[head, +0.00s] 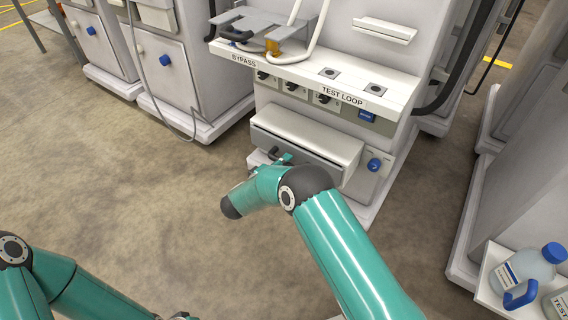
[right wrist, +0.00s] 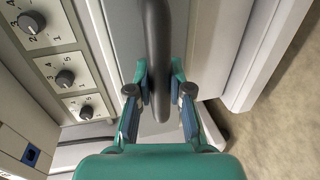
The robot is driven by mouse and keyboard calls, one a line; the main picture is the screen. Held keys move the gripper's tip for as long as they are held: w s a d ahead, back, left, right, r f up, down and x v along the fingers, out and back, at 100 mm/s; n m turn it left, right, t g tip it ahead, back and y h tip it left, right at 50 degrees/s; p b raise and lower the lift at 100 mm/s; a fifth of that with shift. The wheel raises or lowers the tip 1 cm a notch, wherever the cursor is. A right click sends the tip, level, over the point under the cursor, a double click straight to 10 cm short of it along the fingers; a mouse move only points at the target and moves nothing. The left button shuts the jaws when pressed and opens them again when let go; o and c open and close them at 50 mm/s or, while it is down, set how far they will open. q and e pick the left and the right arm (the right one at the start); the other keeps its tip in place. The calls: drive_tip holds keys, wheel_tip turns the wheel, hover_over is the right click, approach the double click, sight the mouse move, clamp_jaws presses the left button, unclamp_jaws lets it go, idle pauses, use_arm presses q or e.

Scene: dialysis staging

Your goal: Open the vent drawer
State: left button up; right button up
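The vent drawer (head: 300,139) is a wide pale box with a grey front, low on the middle white machine. It juts out from the cabinet face; I cannot tell whether it has slid. Its dark bar handle (right wrist: 157,50) runs between the fingers of my right gripper (right wrist: 159,85) in the right wrist view. The fingers lie close on both sides of the bar and look shut on it. In the head view my right gripper (head: 283,158) is at the drawer front, partly hidden by its wrist. My left arm is at the bottom left; only a sliver, perhaps its gripper, shows at the bottom edge.
Above the drawer are black knobs (head: 292,87) and a shelf marked BYPASS and TEST LOOP (head: 342,97). A blue knob (head: 374,164) sits right of the drawer. Other machines stand left and right. A bottle (head: 528,268) stands on a lower right shelf. The floor before the drawer is clear.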

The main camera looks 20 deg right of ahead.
drive_tip(key=shift+f, duration=0.1)
clamp_jaws()
drive_tip(key=shift+s+a, duration=0.15)
drive_tip(key=shift+a, duration=0.05)
drive_tip(key=f+p+v, duration=0.2)
drive_tip(key=p+v, duration=0.3)
drive_tip(key=v, duration=0.4)
drive_tip(key=shift+s+a, duration=0.35)
drive_tip(key=o, duration=0.8)
unclamp_jaws()
drive_tip(key=shift+w, duration=0.1)
